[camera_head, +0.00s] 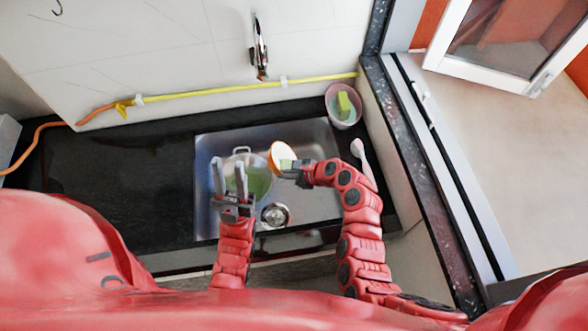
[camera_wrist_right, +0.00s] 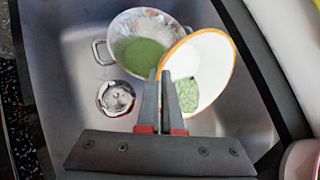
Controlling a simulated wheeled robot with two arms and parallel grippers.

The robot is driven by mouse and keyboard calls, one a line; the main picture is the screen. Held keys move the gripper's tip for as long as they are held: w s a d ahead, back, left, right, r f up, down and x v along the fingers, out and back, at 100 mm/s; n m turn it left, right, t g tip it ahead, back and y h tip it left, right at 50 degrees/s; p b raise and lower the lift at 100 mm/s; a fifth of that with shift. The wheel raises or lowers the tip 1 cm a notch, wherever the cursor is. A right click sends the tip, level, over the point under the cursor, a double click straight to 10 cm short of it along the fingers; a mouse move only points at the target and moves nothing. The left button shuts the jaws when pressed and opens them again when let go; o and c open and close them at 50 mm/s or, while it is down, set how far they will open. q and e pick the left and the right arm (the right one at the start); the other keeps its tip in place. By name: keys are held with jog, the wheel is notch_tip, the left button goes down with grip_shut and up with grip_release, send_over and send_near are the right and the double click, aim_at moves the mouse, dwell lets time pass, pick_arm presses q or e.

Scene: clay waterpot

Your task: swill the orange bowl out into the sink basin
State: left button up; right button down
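The orange bowl (camera_head: 279,151), white inside with an orange rim, is tilted on its side above the sink basin (camera_head: 318,208). My right gripper (camera_head: 287,171) is shut on its rim. In the right wrist view the bowl (camera_wrist_right: 212,62) has its opening turned toward the camera, with a green patch (camera_wrist_right: 187,94) low inside; the right fingertips (camera_wrist_right: 164,76) pinch its near edge. My left gripper (camera_head: 229,163) is open and empty, fingers apart, over a two-handled metal pot (camera_head: 262,163) in the basin. The pot holds green content (camera_wrist_right: 136,52).
A round metal drain fitting (camera_head: 275,215) lies at the basin's front. A pink bowl with a green-yellow sponge (camera_head: 344,105) and a white brush (camera_head: 358,150) are at right. The faucet (camera_head: 261,50) and yellow hose (camera_head: 210,93) are behind. The black counter (camera_head: 110,180) at left is clear.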

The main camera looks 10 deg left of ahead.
jog(key=shift+w+d+f+b, duration=0.1)
jog(key=shift+d+b, duration=0.05)
jog(key=shift+b, duration=0.25)
jog(key=shift+d+y+b, duration=0.2)
jog(key=shift+y+b, duration=0.25)
jog(key=shift+y, duration=0.15)
dwell(0.4)
jog(key=shift+d+m, duration=0.1)
jog(key=shift+m, duration=0.2)
jog(key=shift+r, duration=0.25)
